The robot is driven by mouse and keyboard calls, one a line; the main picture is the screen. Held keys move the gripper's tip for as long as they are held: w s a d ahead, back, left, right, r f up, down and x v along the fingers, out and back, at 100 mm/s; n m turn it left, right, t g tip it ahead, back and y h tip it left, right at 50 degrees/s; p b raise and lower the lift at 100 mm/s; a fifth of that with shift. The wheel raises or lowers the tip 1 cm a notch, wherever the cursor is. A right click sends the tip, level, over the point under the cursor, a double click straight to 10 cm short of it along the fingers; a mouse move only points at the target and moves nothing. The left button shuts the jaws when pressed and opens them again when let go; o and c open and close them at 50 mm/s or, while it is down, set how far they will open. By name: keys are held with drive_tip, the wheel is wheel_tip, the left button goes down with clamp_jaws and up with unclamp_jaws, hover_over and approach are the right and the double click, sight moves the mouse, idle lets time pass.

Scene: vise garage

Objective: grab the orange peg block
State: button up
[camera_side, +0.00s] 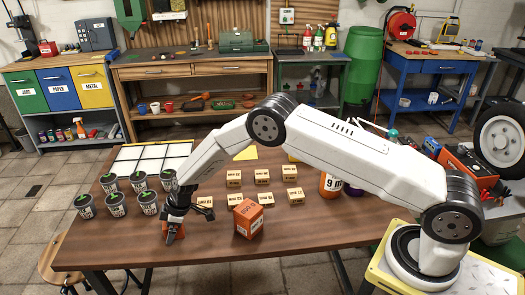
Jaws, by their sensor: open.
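A small orange block (179,231) stands on the wooden table near its front edge, left of the middle. It is partly hidden by my gripper (173,231), which points down right at it. My gripper is open, and a dark finger shows on the block's left side. I cannot tell whether the fingers touch the block. A larger orange-red cube (248,219) with printed labels sits to the right, apart from my gripper.
Several grey cups (147,202) stand close left of my gripper. Several small tan boxes (263,200) lie behind and right of the orange-red cube. An orange bottle (330,185) is further right. The table's front strip (210,255) is clear.

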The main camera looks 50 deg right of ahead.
idle(0.4)
clamp_jaws()
drive_tip(key=shift+r, duration=0.15)
drive_tip(key=shift+r, duration=0.8)
drive_tip(key=s+d+r, duration=0.3)
drive_tip(key=s+r, duration=0.8)
drive_tip(key=s, duration=0.2)
drive_tip(key=shift+s, duration=0.3)
